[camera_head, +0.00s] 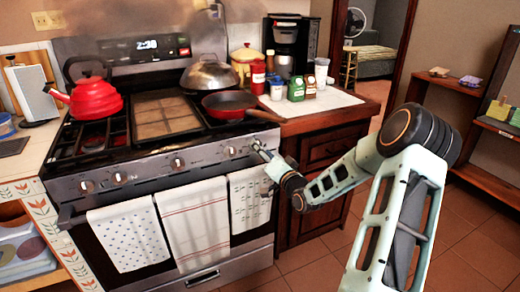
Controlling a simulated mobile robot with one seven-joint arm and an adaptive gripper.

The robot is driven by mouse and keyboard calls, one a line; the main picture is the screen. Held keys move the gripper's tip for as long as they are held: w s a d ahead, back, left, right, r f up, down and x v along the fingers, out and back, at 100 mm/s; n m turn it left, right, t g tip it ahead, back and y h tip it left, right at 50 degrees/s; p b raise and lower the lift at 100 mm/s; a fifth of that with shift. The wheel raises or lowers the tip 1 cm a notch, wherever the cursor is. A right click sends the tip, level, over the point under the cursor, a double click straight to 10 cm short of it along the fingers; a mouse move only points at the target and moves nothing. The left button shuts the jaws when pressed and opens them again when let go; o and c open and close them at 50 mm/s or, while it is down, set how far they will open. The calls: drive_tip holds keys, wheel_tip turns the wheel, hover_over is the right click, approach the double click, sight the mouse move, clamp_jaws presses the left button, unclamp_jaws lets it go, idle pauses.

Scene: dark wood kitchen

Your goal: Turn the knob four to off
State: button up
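The stove's front panel (148,170) carries a row of several round silver knobs. From the left I see a first knob (86,186), a second knob (119,178), one near the middle (178,163) and one right of it (230,151). My gripper (258,148) is at the right end of this panel, just right of that last knob. Its fingertips are small and seem to touch or nearly touch the panel; any knob there is hidden by them. I cannot tell whether the fingers are open or shut, or which way each knob points.
A red kettle (95,97), a red frying pan (230,103) and a domed lid (209,74) stand on the stove. Towels (195,222) hang on the oven handle below the knobs. The right counter (330,103) holds jars and a coffee maker (290,45). Tiled floor (310,265) is open at the front.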

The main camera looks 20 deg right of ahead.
drive_tip(key=s, duration=1)
drive_tip(key=shift+d, duration=0.15)
drive_tip(key=shift+w, duration=0.1)
